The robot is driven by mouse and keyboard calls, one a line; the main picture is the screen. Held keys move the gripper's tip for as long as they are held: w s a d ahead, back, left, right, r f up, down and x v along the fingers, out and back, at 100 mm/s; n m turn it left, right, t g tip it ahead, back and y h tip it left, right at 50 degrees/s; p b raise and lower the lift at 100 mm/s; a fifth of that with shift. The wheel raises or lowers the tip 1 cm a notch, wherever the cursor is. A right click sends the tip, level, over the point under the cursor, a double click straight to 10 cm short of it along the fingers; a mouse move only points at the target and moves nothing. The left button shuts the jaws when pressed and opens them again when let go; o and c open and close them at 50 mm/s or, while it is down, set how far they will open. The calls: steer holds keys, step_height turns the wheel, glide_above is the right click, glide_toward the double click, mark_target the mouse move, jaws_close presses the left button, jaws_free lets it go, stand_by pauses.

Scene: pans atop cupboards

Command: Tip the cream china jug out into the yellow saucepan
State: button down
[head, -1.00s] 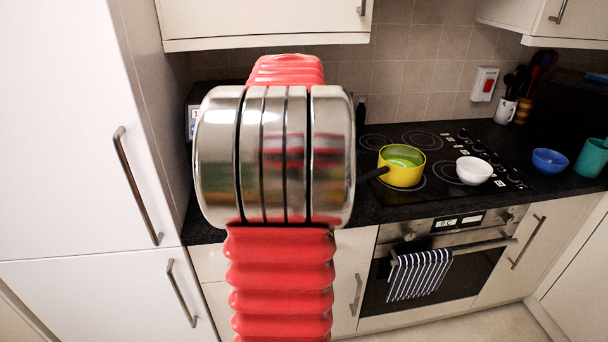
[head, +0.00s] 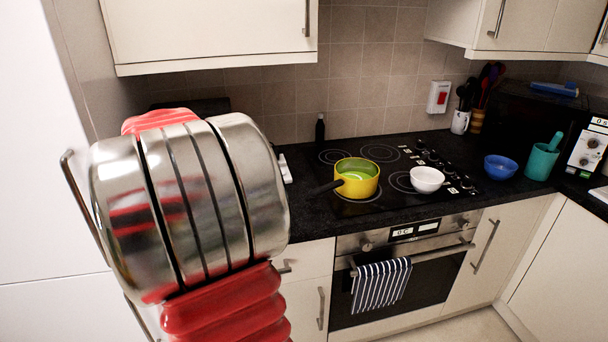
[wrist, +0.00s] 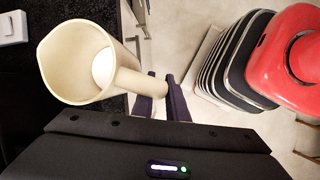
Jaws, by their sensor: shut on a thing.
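The cream china jug (wrist: 72,85) shows in the wrist view at the upper left, with its open mouth facing the camera and something white and round inside. My gripper (wrist: 160,88) is shut on the jug's handle. The jug is held over or beside the dark worktop edge; its height cannot be told. The yellow saucepan (head: 357,187) stands on the hob in the head view, green inside, its dark handle pointing left. My arm hides the jug and gripper in the head view.
A white bowl (head: 427,179) stands on the hob right of the saucepan. A blue bowl (head: 501,167) and a teal mortar (head: 541,162) stand further right. A dark bottle (head: 320,131) is behind the hob. Wall cupboards (head: 208,33) overhang the worktop. A striped towel (head: 381,286) hangs on the oven.

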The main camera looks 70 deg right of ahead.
steer(key=w+a+f+m, duration=0.1)
steer(key=w+a+f, duration=0.3)
steer(key=w+a, duration=0.5)
steer(key=w+a+f+m, duration=0.1)
steer(key=w+a+f, duration=0.4)
steer(key=w+a, duration=0.4)
steer(key=w+a+f+m, duration=0.1)
steer(key=w+a+f, duration=0.3)
steer(key=w+a, duration=0.5)
steer(key=a, duration=1)
steer(key=shift+w+a+f+g+y, duration=0.25)
steer(key=shift+f+g+y, duration=0.05)
steer(key=shift+g+y, duration=0.1)
steer(key=shift+s, duration=0.1)
